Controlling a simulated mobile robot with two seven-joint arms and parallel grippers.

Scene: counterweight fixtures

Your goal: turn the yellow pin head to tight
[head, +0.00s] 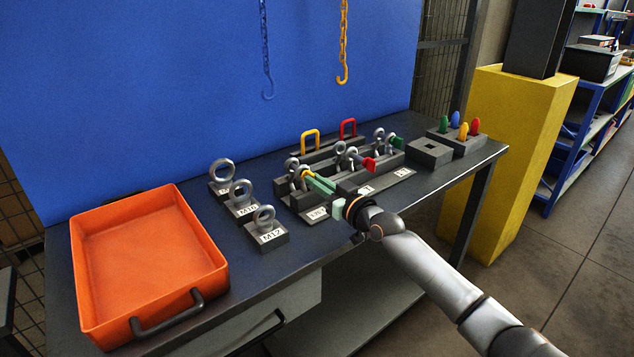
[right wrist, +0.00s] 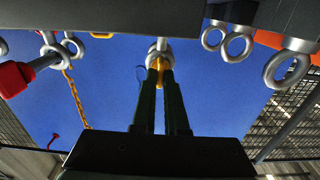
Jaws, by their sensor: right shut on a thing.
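My right gripper (head: 308,176) reaches in from the right at the left end of the dark fixture (head: 347,188) on the bench. In the right wrist view its two dark green fingers (right wrist: 161,78) are closed on the yellow pin head (right wrist: 158,64). The grey pin (right wrist: 162,44) shows just beyond the head. In the head view the fingers hide most of the pin head. A red pin head (head: 369,163) sits further right on the fixture; it also shows in the right wrist view (right wrist: 14,78). I cannot read how tight the yellow pin is. My left gripper is not in view.
An orange tray (head: 85,270) and several eyebolts on labelled blocks (head: 268,237) stand to the left. A green pin head (head: 397,142) and a block with coloured pegs (head: 462,143) are to the right. Yellow and red handles (head: 310,133) rise behind the fixture.

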